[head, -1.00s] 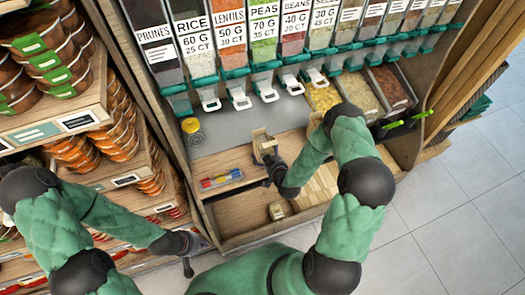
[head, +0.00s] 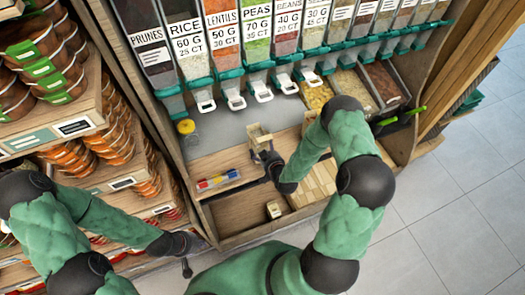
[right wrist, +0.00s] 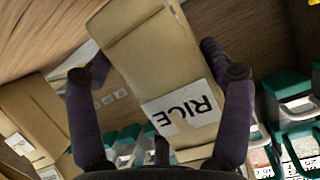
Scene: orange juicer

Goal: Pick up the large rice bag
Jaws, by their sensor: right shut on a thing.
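The tan paper rice bag (head: 259,136) is held upright in my right gripper (head: 267,160), above the wooden shelf of the bulk-food stand. In the right wrist view the bag (right wrist: 145,45) sits between the two dark fingers of the right gripper (right wrist: 158,74), with a white "RICE" label showing upside down. The right gripper is shut on it. My left gripper (head: 186,252) is low at the left, by the stand's side and away from the bag. Its fingers are too small to read.
Clear dispensers (head: 187,42) with teal spouts line the back. A smaller bag (head: 273,209) stands in the lower wooden compartment near a colourful box (head: 218,180). A yellow-lidded jar (head: 186,126) is on the grey ledge. Left shelves (head: 80,130) hold packed goods. Floor (head: 450,190) at right is clear.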

